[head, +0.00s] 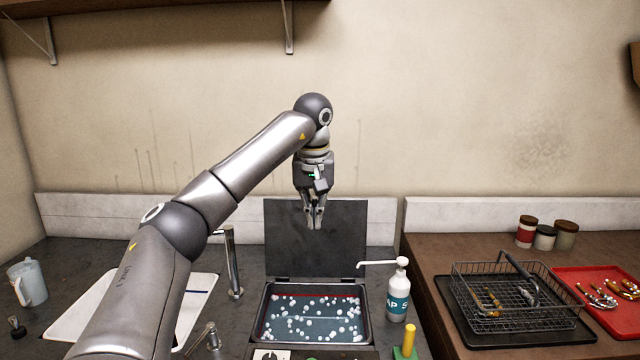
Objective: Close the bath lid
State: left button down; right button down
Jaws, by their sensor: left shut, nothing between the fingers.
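The bath lid (290,255) is a dark flat panel. It stands open and upright at the back edge of the bath. The bath (258,335) is a dark rectangular basin with liquid and many pale bubbles in it. My left gripper (315,225) points down in front of the upper part of the lid, with its fingers shut and empty. I cannot tell whether the fingertips touch the lid. The gripper hides a little of the lid's upper middle. My right gripper is not in view.
A soap pump bottle (397,292) stands just right of the bath, its spout toward the lid. A tap (233,265) and a white sink (75,318) are on the left. A wire basket (500,318) and red tray (625,322) lie on the right counter.

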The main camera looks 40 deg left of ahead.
aim_at(335, 250)
jog(key=i+j, duration=0.5)
jog(key=j, duration=0.15)
jog(key=i+j, duration=0.5)
jog(key=j, duration=0.1)
